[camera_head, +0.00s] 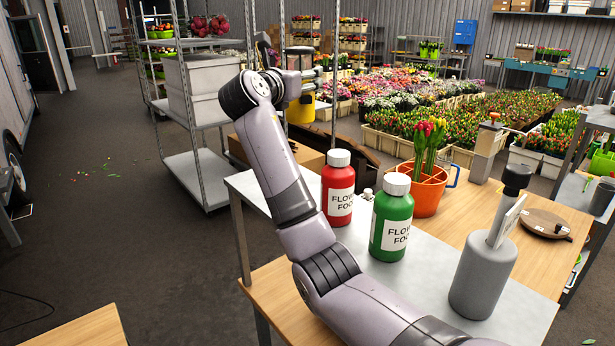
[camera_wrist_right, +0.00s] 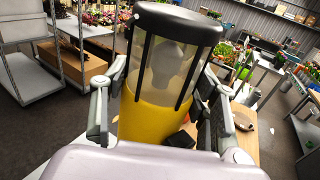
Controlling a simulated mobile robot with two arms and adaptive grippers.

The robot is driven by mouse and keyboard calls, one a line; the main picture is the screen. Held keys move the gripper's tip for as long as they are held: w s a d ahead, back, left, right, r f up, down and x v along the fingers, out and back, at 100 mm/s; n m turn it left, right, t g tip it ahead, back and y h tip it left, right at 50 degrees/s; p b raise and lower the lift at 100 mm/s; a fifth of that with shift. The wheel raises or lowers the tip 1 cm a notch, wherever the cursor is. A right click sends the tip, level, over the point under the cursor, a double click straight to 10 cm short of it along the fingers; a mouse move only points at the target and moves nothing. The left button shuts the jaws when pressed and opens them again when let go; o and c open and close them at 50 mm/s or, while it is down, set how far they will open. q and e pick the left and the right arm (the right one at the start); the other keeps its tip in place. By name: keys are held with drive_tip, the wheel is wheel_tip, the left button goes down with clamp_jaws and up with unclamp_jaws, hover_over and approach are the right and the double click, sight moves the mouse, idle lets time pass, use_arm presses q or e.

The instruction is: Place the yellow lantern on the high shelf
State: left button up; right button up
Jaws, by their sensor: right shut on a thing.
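The yellow lantern (camera_head: 301,109) is held up in my right gripper (camera_head: 306,80), beside the metal rack, and the gripper partly hides it in the head view. In the right wrist view, the lantern (camera_wrist_right: 152,118) stands roughly upright between the fingers, with a black cap and a clear window showing a bulb. The fingers press on both sides of it. The metal rack (camera_head: 188,98) has several tiers; its upper shelf (camera_head: 190,42) holds dark red flowers. My left gripper is out of view.
Grey boxes (camera_head: 200,85) sit on the rack's middle tier, and the lower tier (camera_head: 205,178) is bare. A red bottle (camera_head: 338,180), a green bottle (camera_head: 391,215), an orange tulip pot (camera_head: 428,190) and a grey canister (camera_head: 484,270) stand on the bench below my arm.

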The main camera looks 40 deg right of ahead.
sight(293, 120)
drive_tip(key=a+f, duration=0.1)
drive_tip(key=s+a+f+p, duration=0.1)
drive_tip(key=f, duration=0.2)
drive_tip(key=shift+s+a+f+p, duration=0.25)
drive_tip(key=shift+s+a+p, duration=0.1)
drive_tip(key=shift+s+a, duration=0.05)
wheel_tip(293, 120, down, 4)
drive_tip(key=shift+w+f+p, duration=0.1)
drive_tip(key=shift+f+p, duration=0.1)
drive_tip(key=shift+p, duration=0.3)
wheel_tip(293, 120, down, 9)
drive_tip(key=p, duration=0.1)
drive_tip(key=shift+d+p, duration=0.35)
drive_tip(key=o, duration=1.2)
drive_tip(key=shift+w+f, duration=0.15)
drive_tip(key=shift+f, duration=0.05)
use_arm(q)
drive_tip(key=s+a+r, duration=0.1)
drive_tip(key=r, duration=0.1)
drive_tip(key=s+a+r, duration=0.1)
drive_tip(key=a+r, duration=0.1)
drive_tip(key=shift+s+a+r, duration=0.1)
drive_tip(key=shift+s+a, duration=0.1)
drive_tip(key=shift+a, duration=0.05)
use_arm(e)
drive_tip(key=shift+o, duration=1.1)
